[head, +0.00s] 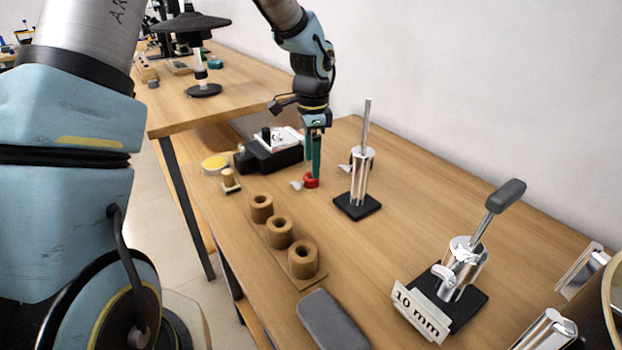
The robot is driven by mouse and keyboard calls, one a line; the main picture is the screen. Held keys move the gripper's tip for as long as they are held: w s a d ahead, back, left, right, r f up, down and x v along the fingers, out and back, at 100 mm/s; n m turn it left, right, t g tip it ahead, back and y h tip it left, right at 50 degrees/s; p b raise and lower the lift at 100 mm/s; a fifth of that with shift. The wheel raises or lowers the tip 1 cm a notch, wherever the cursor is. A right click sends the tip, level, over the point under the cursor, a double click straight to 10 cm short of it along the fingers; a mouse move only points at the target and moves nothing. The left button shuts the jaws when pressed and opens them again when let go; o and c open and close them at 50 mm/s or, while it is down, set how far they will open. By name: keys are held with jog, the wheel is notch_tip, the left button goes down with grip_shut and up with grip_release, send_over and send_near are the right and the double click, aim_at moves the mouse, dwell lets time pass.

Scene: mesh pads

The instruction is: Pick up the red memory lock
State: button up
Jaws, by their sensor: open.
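The red memory lock (311,181) is a small red ring-like piece on the wooden workbench, near the middle of the head view. My gripper (313,174) points down at it from above, with its green fingers reaching down to the lock. The fingers are open. One finger overlaps the lock in the picture, and I cannot tell whether it touches. A small pale piece (296,185) lies just left of the lock.
A metal post on a black base (358,205) stands close to the right. A black vise-like device (270,158) sits behind left. A wooden holder with three cups (280,233) is in front. A lever press (460,270) with a "10 mm" sign stands front right. Bench between is clear.

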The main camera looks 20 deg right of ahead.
aim_at(311, 180)
jog(key=shift+w+a+f+p, duration=0.1)
jog(key=shift+f+p, duration=0.25)
jog(key=shift+f, duration=1.6)
grip_shut()
